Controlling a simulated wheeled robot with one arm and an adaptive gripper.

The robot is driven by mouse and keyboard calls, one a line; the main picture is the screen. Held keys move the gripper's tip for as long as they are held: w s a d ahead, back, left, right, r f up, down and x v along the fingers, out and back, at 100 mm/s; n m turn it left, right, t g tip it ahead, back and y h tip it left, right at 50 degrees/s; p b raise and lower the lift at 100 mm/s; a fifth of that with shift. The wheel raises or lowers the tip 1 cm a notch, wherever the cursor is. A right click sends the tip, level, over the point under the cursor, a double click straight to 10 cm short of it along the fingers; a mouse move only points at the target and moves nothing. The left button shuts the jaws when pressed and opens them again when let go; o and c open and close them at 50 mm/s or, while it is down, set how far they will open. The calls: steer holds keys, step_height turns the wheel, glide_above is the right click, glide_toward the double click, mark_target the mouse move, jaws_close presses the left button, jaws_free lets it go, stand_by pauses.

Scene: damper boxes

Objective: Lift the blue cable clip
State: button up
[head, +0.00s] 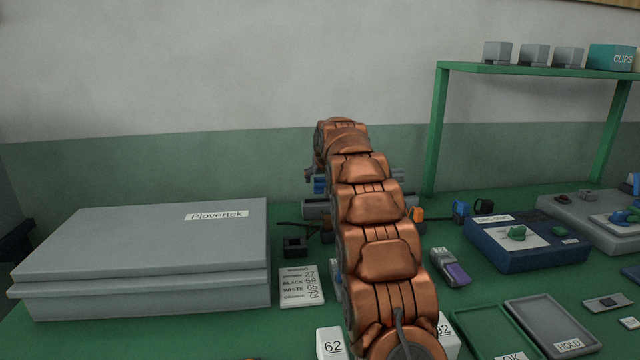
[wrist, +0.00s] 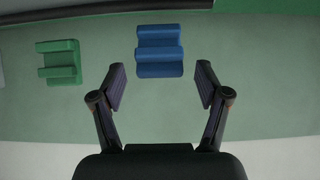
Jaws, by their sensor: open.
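The blue cable clip (wrist: 160,50) is a ribbed block in the upper middle of the wrist view. My gripper (wrist: 161,84) is open and empty, its two fingers spread wide. The clip lies just beyond the fingertips, roughly centred between them, with no finger touching it. A green clip-like piece (wrist: 60,62) lies to the left, outside the left finger. In the head view my copper arm reaches away over the bench and hides my gripper; I cannot tell the same blue clip there for certain.
A large grey Plovertek case (head: 150,255) fills the left of the bench. A green shelf (head: 540,70) stands at the back right. A blue box (head: 500,250) and a grey HOLD tray (head: 535,313) lie on the right. A number card (head: 299,286) lies beside the arm.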

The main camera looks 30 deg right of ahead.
mark_target(321, 182)
steer(key=shift+x, duration=2.15)
